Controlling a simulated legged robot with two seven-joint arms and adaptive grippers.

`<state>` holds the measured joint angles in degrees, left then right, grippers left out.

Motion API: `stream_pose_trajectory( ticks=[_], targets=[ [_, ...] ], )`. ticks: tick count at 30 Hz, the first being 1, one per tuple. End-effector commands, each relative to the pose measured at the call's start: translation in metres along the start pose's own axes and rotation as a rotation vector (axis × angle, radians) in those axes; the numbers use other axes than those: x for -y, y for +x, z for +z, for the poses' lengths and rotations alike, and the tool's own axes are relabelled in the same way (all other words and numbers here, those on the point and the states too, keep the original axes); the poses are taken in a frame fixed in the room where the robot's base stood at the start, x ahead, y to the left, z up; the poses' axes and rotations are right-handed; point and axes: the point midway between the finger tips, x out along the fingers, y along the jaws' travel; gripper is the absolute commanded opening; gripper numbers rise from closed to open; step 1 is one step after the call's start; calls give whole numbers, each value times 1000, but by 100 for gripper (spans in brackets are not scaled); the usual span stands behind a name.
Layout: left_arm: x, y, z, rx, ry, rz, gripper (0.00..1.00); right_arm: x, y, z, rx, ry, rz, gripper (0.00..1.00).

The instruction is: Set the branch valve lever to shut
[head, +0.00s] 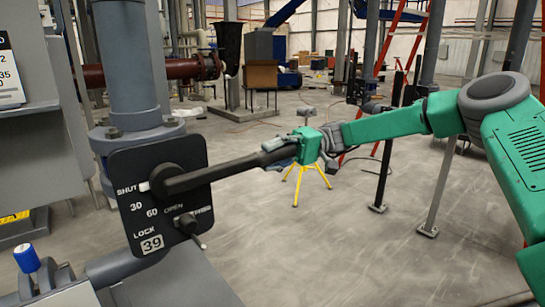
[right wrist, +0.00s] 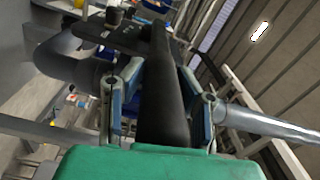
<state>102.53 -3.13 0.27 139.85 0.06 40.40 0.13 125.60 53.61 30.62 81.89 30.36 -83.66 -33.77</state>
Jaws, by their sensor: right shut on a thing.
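The branch valve lever (head: 222,173) is a long dark handle. It runs from a round hub on a black dial plate (head: 122,167) up and to the right. A small white pointer (head: 144,186) at the hub's left side sits beside the SHUT mark; 30, 60 and OPEN are marked below. My right gripper (head: 285,152) is shut on the lever's outer end. In the right wrist view the lever (right wrist: 165,95) passes between the two blue-grey fingers (right wrist: 158,88). A dark lock knob (head: 186,221) sits low on the plate, partly covering its lettering. My left gripper is out of view.
A thick grey vertical pipe (head: 126,60) with a flange stands behind the plate. A yellow-legged stand (head: 307,172) and a red ladder (head: 400,45) are farther back. Open concrete floor lies beyond the lever.

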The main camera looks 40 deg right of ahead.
Motion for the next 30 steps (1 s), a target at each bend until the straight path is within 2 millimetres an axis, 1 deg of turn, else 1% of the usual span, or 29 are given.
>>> stream_pose_trajectory(
  ticks=[1,2,3,13,16,20,27,30],
  targets=[
    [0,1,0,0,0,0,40,-10,1,4,9,17,13,35],
    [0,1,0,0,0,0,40,-10,2,4,9,17,12,45],
    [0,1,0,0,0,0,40,-10,1,4,9,17,12,48],
    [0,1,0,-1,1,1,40,-6,0,3,6,10,8,48],
    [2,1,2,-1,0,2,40,-6,-6,2,3,8,8,48],
    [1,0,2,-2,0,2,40,-6,-26,2,1,7,8,48],
    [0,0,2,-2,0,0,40,-9,-82,3,0,10,7,48],
    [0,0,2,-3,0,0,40,-10,-101,2,1,12,7,48]
  ],
)
